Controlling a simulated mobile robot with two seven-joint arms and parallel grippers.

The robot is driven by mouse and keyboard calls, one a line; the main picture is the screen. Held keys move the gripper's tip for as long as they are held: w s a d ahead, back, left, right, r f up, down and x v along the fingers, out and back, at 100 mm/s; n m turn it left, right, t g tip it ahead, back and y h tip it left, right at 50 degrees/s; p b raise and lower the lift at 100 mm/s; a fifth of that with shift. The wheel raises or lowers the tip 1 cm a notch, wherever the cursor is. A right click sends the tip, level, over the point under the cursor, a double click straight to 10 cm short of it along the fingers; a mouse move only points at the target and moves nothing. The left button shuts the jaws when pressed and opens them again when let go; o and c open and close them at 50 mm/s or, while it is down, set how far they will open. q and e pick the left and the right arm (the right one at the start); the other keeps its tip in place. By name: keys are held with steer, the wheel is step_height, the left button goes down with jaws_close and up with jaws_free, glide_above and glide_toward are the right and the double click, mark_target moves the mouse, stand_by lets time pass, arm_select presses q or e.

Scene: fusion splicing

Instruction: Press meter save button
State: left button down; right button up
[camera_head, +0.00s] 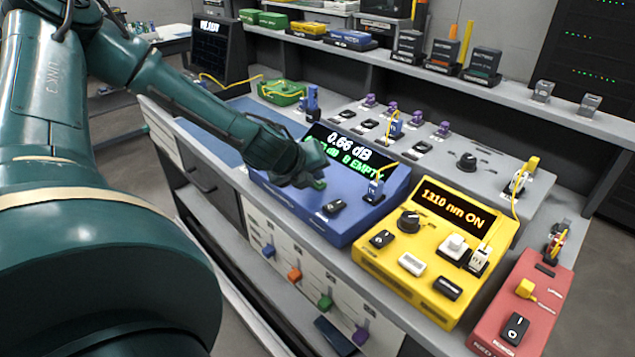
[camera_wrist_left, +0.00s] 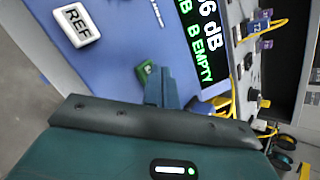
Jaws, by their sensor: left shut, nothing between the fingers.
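The blue meter (camera_head: 348,228) stands on the bench. Its screen (camera_head: 345,155) reads "0.66 dB" with a green line ending "B EMPTY" below; part of the screen is hidden by my left gripper. My left gripper (camera_head: 314,178) is shut and empty, low over the meter's sloping face. In the left wrist view, a small green button (camera_wrist_left: 145,72) shows right beside the tip of the shut left gripper (camera_wrist_left: 162,82). I cannot tell whether they touch. A white REF button (camera_wrist_left: 76,25) lies apart on the same blue face. My right gripper is not in view.
A yellow light source (camera_head: 400,262) reading "1310 nm ON" stands right of the meter, and a red box (camera_head: 540,290) beyond it. A grey panel (camera_head: 490,170) with purple connectors and yellow fibre lies behind. A blue fibre connector (camera_head: 375,190) sits on the meter's right side.

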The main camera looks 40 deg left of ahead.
arm_select(q)
steer(key=shift+f, duration=0.3)
stand_by(0.5)
steer(key=shift+r+p, duration=0.55)
steer(key=shift+r, duration=0.35)
steer(key=shift+r+p, duration=0.3)
steer(key=shift+r, duration=0.05)
step_height(320, 180, up, 4)
steer(key=p, duration=0.4)
steer(key=shift+r, duration=0.2)
steer(key=shift+f, duration=0.1)
